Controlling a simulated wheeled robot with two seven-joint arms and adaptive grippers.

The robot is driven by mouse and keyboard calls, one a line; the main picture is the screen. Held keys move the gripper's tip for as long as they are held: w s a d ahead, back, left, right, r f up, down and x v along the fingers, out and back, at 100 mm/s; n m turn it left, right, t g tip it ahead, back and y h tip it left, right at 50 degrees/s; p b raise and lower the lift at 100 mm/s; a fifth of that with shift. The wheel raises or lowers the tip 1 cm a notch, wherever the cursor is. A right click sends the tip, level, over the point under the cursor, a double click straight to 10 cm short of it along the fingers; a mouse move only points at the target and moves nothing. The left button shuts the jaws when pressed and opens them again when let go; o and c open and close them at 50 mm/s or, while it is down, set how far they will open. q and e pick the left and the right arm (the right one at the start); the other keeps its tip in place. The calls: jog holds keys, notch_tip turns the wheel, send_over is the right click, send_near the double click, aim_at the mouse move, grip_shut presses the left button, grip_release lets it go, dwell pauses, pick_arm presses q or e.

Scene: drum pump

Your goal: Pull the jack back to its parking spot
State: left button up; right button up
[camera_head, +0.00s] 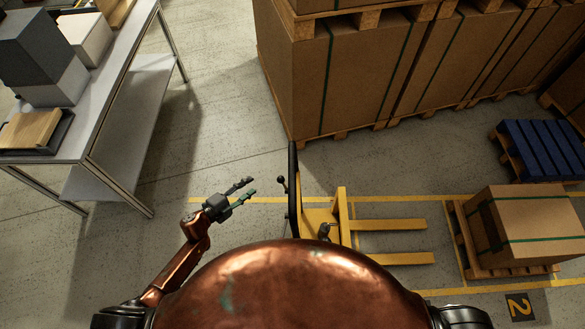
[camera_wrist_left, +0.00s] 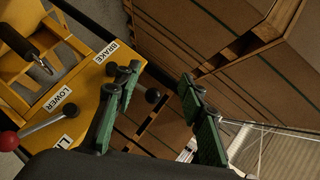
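The yellow pallet jack (camera_head: 340,222) stands on the floor right of my left gripper. Its forks point right and lie bare, with their tips short of the loaded pallet. Its black handle (camera_head: 293,190) stands up on its left side. My left gripper (camera_head: 248,188) is open and empty, a little left of the handle and apart from it. In the left wrist view the open fingers (camera_wrist_left: 162,108) show in front of the jack's yellow panel (camera_wrist_left: 82,85), labelled BRAKE and LOWER. A red-knobbed lever (camera_wrist_left: 35,128) and a black ball knob (camera_wrist_left: 152,95) also show. My right gripper is out of view.
Yellow floor lines (camera_head: 455,197) run around there. Stacked cartons (camera_head: 350,80) stand behind the jack. A table (camera_head: 115,100) stands left. Floor between table and jack is clear.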

aim_at(293, 173)
pick_arm(q)
jog(key=s+d+r+m+g+h+p, duration=0.25)
jog(key=d+r+m, duration=0.3)
jog(key=r, duration=0.35)
jog(key=s+d+r+m+g+h+p, duration=0.2)
jog(key=s+d+r+m, duration=0.15)
jog(key=d+r, duration=0.45)
jog(key=w+d, duration=0.1)
jog(key=d, duration=0.1)
jog(key=w+d, duration=0.1)
jog(key=shift+w+r+m+p, duration=0.25)
jog(key=shift+w+m+p, duration=0.05)
jog(key=shift+w+d+f, duration=0.2)
jog(key=shift+d, duration=0.4)
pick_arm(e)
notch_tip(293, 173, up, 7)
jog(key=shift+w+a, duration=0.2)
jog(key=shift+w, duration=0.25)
pick_arm(q)
jog(key=shift+c, duration=0.3)
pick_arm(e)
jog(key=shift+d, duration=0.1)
pick_arm(q)
jog(key=c, duration=0.9)
grip_shut()
